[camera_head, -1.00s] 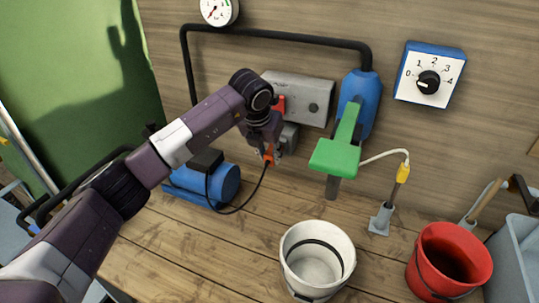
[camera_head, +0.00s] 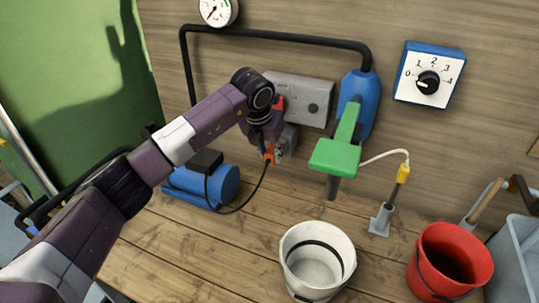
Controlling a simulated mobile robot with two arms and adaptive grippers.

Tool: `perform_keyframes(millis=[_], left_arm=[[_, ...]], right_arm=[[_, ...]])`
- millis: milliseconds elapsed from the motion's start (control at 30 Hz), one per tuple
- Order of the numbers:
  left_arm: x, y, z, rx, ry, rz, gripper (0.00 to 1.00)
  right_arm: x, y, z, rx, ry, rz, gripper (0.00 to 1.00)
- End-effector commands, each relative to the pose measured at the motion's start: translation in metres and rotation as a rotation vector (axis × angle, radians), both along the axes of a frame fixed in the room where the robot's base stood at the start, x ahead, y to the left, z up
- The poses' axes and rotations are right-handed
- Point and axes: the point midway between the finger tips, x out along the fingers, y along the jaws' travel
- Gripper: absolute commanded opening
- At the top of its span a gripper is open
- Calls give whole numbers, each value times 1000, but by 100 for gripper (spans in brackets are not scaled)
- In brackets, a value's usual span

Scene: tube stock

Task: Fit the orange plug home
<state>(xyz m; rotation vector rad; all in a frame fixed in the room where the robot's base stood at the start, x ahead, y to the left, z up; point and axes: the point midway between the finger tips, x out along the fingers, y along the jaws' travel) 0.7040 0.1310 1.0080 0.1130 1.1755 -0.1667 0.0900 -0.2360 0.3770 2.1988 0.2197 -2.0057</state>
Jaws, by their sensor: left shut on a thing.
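The orange plug (camera_head: 269,157) is at the end of a black cable that runs down to the blue motor (camera_head: 222,186) on the bench. My gripper and wrist hide most of the plug's front and part of the grey box. I cannot tell whether the plug touches the box or sits in it. My right gripper does not show.
A green-handled blue pump (camera_head: 335,156) stands right of the panel. A white bucket (camera_head: 293,247) and a red bucket (camera_head: 427,248) stand at the front. A yellow-topped probe (camera_head: 402,173) stands in a grey holder. A dial (camera_head: 429,82) is on the wall.

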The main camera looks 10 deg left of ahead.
Motion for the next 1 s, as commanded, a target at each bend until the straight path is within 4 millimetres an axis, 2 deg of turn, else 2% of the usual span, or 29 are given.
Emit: perform_keyframes(millis=[933,967,1000], left_arm=[[1,0,1,0,-2,0,0],[1,0,1,0,-2,0,24],[1,0,1,0,-2,0,28]], right_arm=[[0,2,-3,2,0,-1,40],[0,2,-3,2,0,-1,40],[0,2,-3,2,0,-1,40]])
